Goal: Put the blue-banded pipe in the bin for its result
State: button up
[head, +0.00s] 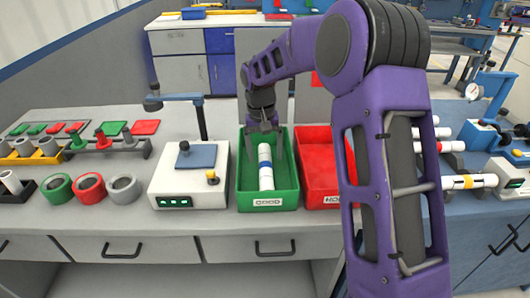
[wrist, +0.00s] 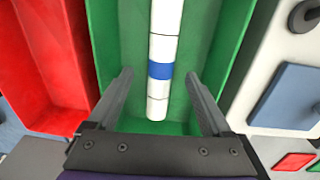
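The blue-banded pipe (head: 265,176), white with one blue band, lies lengthwise in the green bin (head: 268,202). In the wrist view the pipe (wrist: 159,90) runs along the bin floor between my fingers, apart from both. My gripper (head: 264,128) is open and empty over the back part of the green bin. Its two fingers also show spread wide in the wrist view (wrist: 159,76). The red bin (head: 318,185) stands right beside the green one and looks empty where it shows; my arm hides part of it.
A white test box (head: 188,182) with a blue plate, a post and a green display stands left of the green bin. Several coloured rings (head: 90,187) and stands are farther left. More white pipes (head: 470,181) and a gauge fixture are on the blue bench at right.

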aim_at(261, 167)
notch_tip(261, 167, up, 17)
jog(key=a+p, duration=0.1)
jog(key=p, duration=0.2)
jog(key=shift+r, duration=0.2)
jog(key=shift+a, duration=0.15)
dwell(0.4)
